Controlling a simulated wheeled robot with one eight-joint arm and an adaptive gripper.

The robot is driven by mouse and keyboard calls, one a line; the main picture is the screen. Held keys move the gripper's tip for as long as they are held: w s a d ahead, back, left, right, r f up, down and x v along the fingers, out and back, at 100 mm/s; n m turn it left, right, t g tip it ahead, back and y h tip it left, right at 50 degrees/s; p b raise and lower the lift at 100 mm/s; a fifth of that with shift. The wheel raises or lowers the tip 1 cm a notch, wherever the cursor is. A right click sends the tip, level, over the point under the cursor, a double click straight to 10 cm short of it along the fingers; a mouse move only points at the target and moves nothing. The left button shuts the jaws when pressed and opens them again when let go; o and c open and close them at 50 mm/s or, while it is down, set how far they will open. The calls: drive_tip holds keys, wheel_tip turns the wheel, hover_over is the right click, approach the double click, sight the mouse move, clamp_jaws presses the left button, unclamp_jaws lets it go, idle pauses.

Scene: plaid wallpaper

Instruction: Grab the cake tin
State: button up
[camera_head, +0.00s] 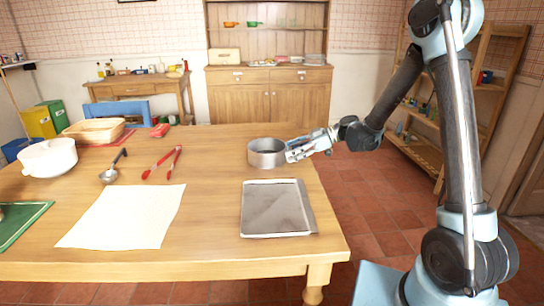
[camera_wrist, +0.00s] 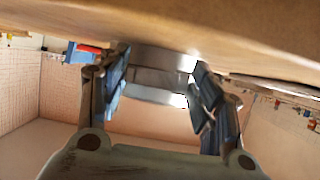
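The cake tin (camera_head: 267,153) is a round, grey metal tin standing upright near the right edge of the wooden table. My gripper (camera_head: 291,151) is low over the table at the tin's right side, pointing left at it. In the wrist view, which is turned upside down, the tin's shiny wall (camera_wrist: 158,78) fills the space between the two blue-padded fingers of my gripper (camera_wrist: 160,65). The fingers are spread apart, one at each side. I cannot tell whether the fingertips touch the tin; its far side is hidden.
A flat metal baking tray (camera_head: 275,208) lies in front of the tin. Red tongs (camera_head: 163,163), a ladle (camera_head: 112,170), a white pot (camera_head: 48,157) and a white sheet (camera_head: 125,216) lie to the left. The table (camera_head: 215,175) is bare between the tongs and tin.

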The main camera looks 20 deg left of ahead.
drive_tip(key=shift+c, duration=1.3)
drive_tip(key=shift+r, duration=0.1)
